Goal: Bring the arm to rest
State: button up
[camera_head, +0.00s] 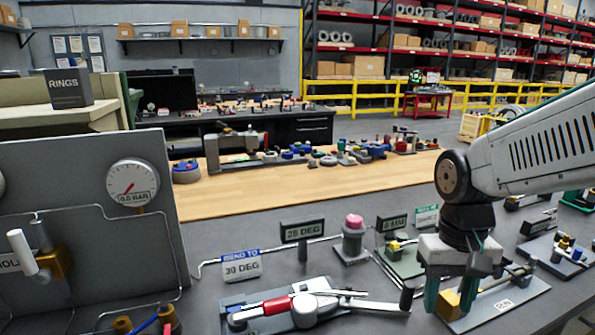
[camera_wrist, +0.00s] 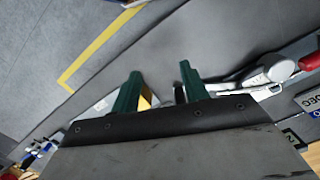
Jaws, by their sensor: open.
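My gripper (camera_head: 451,296) points down at the right of the head view, over the front right of the grey bench. Its two green fingers are apart. In the wrist view the fingers (camera_wrist: 158,88) also stand apart, with grey bench and floor beyond them. A small brass-coloured fitting (camera_head: 468,291) on a pale plate (camera_head: 510,303) shows behind the fingers in the head view. I cannot tell whether it lies between them or only behind. My white arm reaches in from the right edge.
A bending tool with a red part (camera_head: 278,305) and a long handle (camera_head: 375,305) lies left of my gripper. A pink-topped button post (camera_head: 353,240) and small displays (camera_head: 302,231) stand behind it. A gauge panel (camera_head: 80,220) stands at the left. More fixtures (camera_head: 568,252) sit at the right.

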jog(key=s+d+r+t, duration=0.1)
jog(key=s+r, duration=0.4)
jog(key=s, duration=0.7)
jog(key=shift+d+n+t, duration=0.15)
jog(key=shift+n+t, duration=0.25)
jog(key=shift+t, duration=0.4)
jog(key=shift+w, duration=0.1)
dwell(0.6)
jog(key=n+g, duration=0.1)
jog(key=g, duration=0.1)
send_over(407, 295)
jog(key=f, duration=0.8)
jog(key=shift+w+d+f, duration=0.3)
jog(key=shift+w+d, duration=0.05)
jog(key=shift+w, duration=0.05)
jog(key=shift+w+f+t, duration=0.1)
jog(key=shift+w+t, duration=0.1)
jog(key=shift+t, duration=0.1)
notch_tip(407, 295, down, 7)
jog(key=shift+f, duration=0.15)
